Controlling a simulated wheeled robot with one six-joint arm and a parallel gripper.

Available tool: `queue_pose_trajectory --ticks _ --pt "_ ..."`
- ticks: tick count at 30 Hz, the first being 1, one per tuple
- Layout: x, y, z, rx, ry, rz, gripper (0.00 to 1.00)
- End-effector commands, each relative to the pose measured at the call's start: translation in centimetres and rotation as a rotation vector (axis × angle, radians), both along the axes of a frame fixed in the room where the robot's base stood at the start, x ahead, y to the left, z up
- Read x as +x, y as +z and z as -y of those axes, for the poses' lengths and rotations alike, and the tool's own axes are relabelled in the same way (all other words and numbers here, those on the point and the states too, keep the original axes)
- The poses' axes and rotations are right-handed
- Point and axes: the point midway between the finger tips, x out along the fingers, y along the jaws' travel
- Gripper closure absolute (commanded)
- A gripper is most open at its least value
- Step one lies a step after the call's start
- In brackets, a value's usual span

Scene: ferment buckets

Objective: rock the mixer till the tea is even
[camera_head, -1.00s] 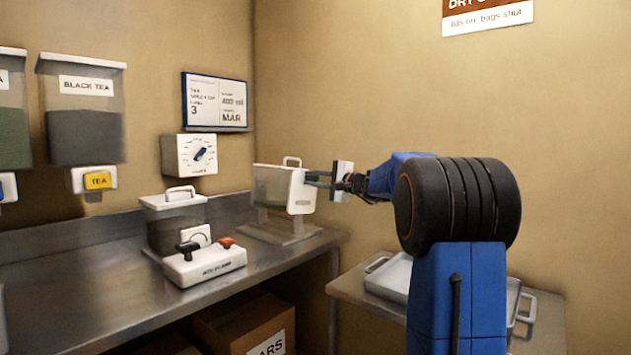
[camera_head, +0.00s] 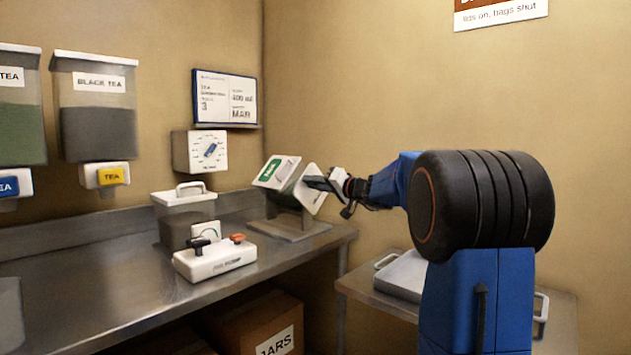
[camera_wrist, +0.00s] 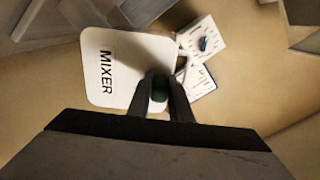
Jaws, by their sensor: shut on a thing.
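The mixer (camera_head: 285,173) is a white-ended box on a stand on the far end of the steel counter. It is tipped well over, and a green label shows on its upper face. In the wrist view its white end plate reads MIXER (camera_wrist: 108,68) and looks turned. My gripper (camera_head: 318,184) is at the right end of the mixer. In the wrist view my gripper (camera_wrist: 160,92) is shut on a dark green knob (camera_wrist: 159,89) at the plate's edge. The tea inside the mixer cannot be made out.
A white device with black and red levers (camera_head: 214,258) and a lidded clear container (camera_head: 185,215) stand left of the mixer. A dial (camera_head: 205,151) and notice board (camera_head: 224,98) hang behind. A metal tray (camera_head: 398,276) lies on the lower right table.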

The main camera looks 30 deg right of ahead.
Motion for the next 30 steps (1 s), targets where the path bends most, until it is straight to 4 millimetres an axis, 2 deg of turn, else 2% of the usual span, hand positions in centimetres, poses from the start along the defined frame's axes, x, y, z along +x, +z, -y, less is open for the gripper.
queue_pose_trajectory --ticks 14,30 --pt "-0.4 -2.5 -1.1 -0.422 0.001 0.15 1.0" --pt "-0.4 -4.9 -1.1 -0.838 0.002 0.302 1.0"
